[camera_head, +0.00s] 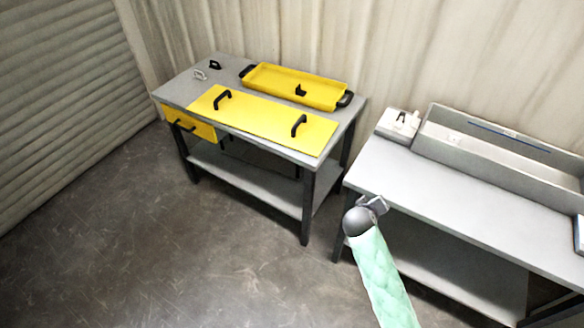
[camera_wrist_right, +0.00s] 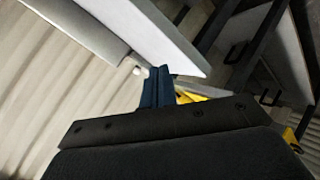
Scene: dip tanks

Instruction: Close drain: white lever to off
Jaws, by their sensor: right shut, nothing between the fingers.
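A small white lever-like handle (camera_head: 200,74) stands on the left grey table, near its back left corner, next to a black one (camera_head: 214,65). Its on or off position is too small to tell. A white box with a small raised part (camera_head: 398,122) stands on the right bench's back left corner. My right gripper (camera_head: 376,204) is at the right bench's front left corner, well apart from both. In the right wrist view its dark fingers (camera_wrist_right: 158,88) are shut together and empty. My left gripper is not in view.
The left table (camera_head: 178,91) carries a yellow tray (camera_head: 318,91) with a black piece inside, and a yellow lid (camera_head: 260,123) with two black handles. A long grey trough (camera_head: 500,160) lines the right bench (camera_head: 450,195). A narrow gap separates the tables. Open floor (camera_head: 190,245) lies in front.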

